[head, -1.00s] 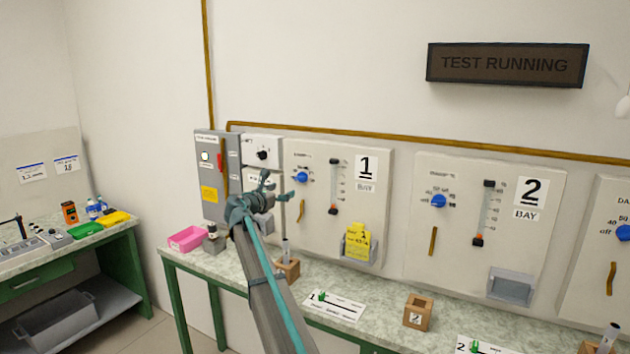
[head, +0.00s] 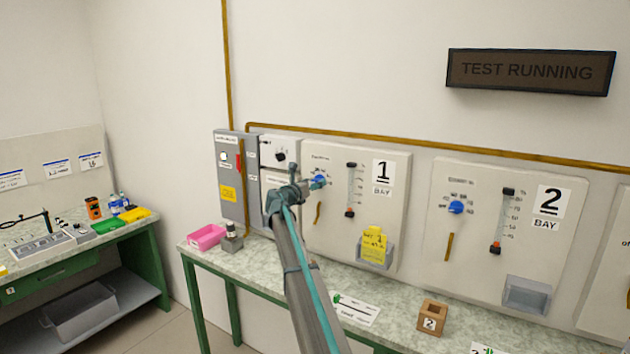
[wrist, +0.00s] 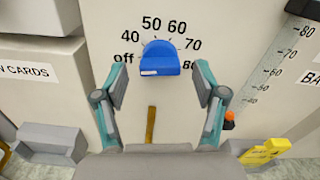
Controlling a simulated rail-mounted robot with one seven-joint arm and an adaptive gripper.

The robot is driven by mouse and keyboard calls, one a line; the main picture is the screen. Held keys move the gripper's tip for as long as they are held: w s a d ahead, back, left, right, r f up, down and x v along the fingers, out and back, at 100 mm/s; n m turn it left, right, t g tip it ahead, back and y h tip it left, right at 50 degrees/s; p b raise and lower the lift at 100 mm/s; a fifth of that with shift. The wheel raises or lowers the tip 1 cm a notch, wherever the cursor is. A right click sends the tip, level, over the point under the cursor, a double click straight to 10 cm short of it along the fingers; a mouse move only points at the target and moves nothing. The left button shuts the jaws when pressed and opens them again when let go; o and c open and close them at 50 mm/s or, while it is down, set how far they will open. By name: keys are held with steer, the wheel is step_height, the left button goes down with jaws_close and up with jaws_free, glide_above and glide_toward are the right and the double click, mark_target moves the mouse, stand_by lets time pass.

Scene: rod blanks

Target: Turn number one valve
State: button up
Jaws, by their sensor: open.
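The number one panel (head: 338,222) carries a blue knob (head: 319,181) in its upper left. The wrist view shows the same blue knob (wrist: 158,58) near the top centre. A scale around it reads from off through 40, 50, 60, 70 to 80. A white mark shows at the knob's lower left, toward the off side. My gripper (head: 302,186) is in front of this panel's left part, close to the knob. In the wrist view my gripper (wrist: 161,78) is open and empty. Its fingers stand left and right of the knob, apart from it.
A brass bar (wrist: 151,126) is below the knob. A gauge tube (head: 350,190) is to its right, and a yellow tag (head: 374,246) hangs lower right. A grey box (head: 228,180) is left of the panel. The number two panel (head: 480,260) is to the right. A bench (head: 270,270) runs below.

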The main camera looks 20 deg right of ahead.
steer(key=shift+w+d, duration=0.45)
steer(key=shift+d, duration=0.1)
steer(key=c, duration=1.1)
steer(key=shift+c, duration=0.2)
